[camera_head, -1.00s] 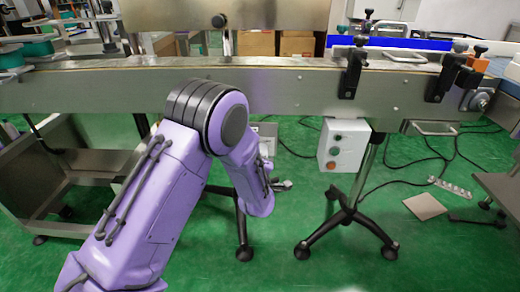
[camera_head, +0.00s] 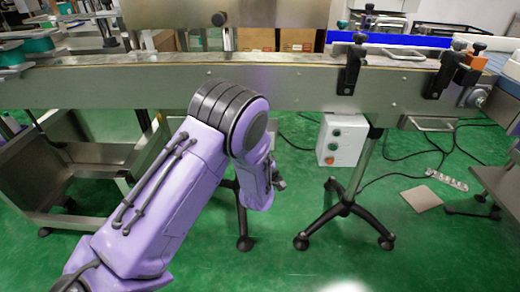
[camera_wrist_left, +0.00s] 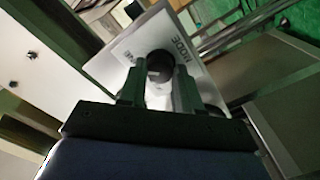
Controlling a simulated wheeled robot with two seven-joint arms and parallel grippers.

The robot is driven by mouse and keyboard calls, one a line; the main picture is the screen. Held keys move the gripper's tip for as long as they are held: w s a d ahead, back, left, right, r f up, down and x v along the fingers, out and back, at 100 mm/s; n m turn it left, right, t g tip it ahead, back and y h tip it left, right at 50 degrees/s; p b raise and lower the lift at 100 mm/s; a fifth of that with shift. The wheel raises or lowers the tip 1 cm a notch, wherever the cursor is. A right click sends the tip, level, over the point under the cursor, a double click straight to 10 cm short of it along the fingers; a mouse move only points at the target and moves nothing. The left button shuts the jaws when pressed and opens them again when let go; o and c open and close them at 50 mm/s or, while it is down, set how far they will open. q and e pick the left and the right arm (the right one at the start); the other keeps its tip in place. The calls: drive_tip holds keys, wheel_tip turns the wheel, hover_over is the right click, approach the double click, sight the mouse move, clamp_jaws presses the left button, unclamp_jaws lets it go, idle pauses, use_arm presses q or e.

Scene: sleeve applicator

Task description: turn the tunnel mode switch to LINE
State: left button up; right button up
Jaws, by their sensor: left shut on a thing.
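In the left wrist view, the mode switch is a round black knob (camera_wrist_left: 160,64) on a pale panel (camera_wrist_left: 106,68). In the head view, my purple left arm hides the switch and most of the gripper.
A long steel conveyor (camera_head: 290,85) spans the head view above my arm. A pale control box (camera_head: 342,140) with coloured buttons hangs below it, by a black-footed stand (camera_head: 343,210). Green floor is open at the front right.

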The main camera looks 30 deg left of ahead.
use_arm(q)
drive_tip(key=o, duration=1)
drive_tip(key=shift+o, duration=0.2)
drive_tip(key=p+v, duration=0.1)
drive_tip(key=v, duration=0.9)
drive_tip(key=shift+s+p, duration=0.25)
drive_tip(key=shift+p, duration=0.05)
drive_tip(key=shift+d, duration=0.1)
